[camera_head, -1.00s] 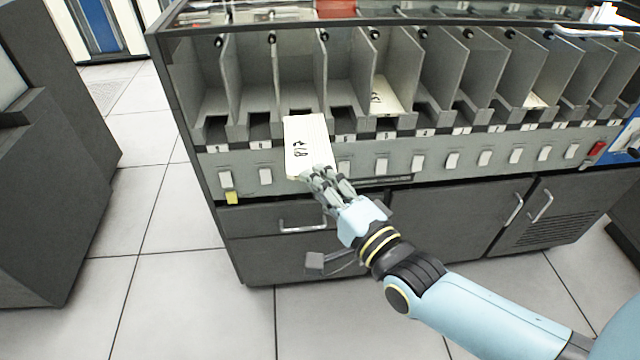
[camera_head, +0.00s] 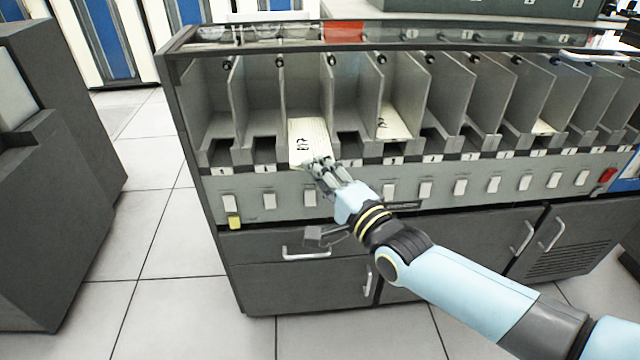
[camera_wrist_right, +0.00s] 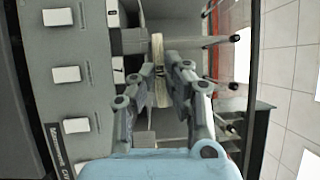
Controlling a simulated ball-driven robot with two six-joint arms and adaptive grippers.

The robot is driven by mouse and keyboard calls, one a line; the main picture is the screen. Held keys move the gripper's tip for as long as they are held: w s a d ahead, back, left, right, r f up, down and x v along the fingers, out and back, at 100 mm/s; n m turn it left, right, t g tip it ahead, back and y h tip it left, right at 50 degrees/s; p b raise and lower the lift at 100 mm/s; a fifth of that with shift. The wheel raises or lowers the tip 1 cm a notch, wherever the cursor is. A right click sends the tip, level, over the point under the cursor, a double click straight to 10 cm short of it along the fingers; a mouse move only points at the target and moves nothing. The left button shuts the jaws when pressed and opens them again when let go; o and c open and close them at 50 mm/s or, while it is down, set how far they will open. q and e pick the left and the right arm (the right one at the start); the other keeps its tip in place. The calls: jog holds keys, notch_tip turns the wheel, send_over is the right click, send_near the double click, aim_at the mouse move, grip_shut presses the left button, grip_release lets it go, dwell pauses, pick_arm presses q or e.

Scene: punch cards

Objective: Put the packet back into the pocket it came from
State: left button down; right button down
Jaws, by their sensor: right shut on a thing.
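The packet (camera_head: 310,135) is a cream stack of cards with dark handwriting on its face. My right gripper (camera_head: 320,166) is shut on its near lower end. In the head view the packet lies at the mouth of the third pocket (camera_head: 305,92) from the left, its far end between that pocket's dividers. In the right wrist view the packet (camera_wrist_right: 158,62) shows edge-on as a thin pale strip between the fingers of my right gripper (camera_wrist_right: 161,78). Whether it touches the pocket floor cannot be told. My left gripper is not in view.
Grey dividers separate the row of pockets. Another cream packet (camera_head: 396,127) lies in the fifth pocket from the left, and a further one (camera_head: 543,126) lies farther right. White switches (camera_head: 391,191) line the front panel. A glass-like top edge (camera_head: 450,37) runs above the pockets.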

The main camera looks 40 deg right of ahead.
aim_at(313, 139)
jog(key=shift+w+d+b, duration=0.4)
jog(key=shift+w+d, duration=0.05)
jog(key=shift+w, duration=0.3)
jog(key=shift+w+d+b, duration=0.45)
jog(key=shift+w, duration=0.35)
jog(key=shift+w+d+b, duration=0.4)
jog(key=shift+w+d, duration=0.05)
jog(key=shift+w, duration=0.3)
jog(key=shift+w+d+f+b, duration=0.1)
jog(key=shift+w+d+b, duration=0.45)
jog(key=shift+w, duration=0.25)
jog(key=shift+w+d+b, duration=0.4)
jog(key=shift+w+b, duration=0.2)
jog(key=shift+w, duration=0.15)
jog(key=shift+w+d+b, duration=0.45)
jog(key=shift+w+b, duration=0.05)
jog(key=shift+w, duration=0.2)
jog(key=shift+b, duration=0.4)
